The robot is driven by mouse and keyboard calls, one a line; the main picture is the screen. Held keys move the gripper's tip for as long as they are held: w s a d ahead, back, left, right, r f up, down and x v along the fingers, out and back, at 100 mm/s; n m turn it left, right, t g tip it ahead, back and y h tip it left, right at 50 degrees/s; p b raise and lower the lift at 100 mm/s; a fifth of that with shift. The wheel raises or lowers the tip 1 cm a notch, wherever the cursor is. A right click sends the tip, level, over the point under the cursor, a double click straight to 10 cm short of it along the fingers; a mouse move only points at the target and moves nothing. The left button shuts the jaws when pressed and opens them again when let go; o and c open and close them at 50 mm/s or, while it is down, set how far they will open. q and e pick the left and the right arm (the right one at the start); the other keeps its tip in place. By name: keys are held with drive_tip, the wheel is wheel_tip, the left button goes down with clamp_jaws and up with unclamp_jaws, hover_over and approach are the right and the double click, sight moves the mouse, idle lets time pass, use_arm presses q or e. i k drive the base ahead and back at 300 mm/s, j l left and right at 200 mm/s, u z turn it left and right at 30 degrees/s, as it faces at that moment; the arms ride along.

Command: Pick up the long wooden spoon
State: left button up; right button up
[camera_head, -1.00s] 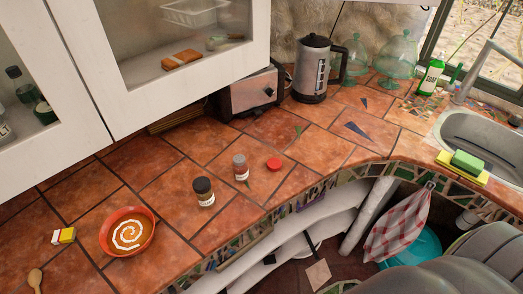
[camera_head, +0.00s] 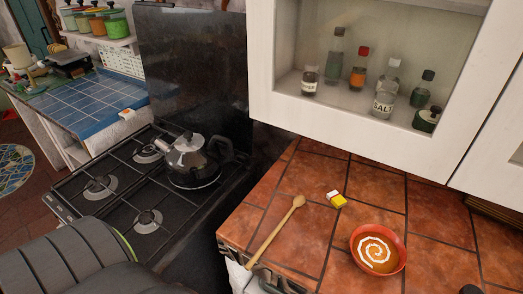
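The long wooden spoon (camera_head: 276,231) lies on the red tiled counter (camera_head: 312,243), left of the soup bowl. Its round head points up and to the right, and its handle runs down to the counter's front left edge. My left arm shows at the bottom left over the stove front, but its gripper is out of view. No gripper of my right arm shows clearly. Nothing touches the visible length of the spoon.
A kettle (camera_head: 190,160) sits on the black gas stove (camera_head: 122,200) to the left. A white cabinet (camera_head: 370,135) with bottles hangs above the counter.

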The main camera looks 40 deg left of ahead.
sight(299, 200)
drive_tip(key=u, duration=1)
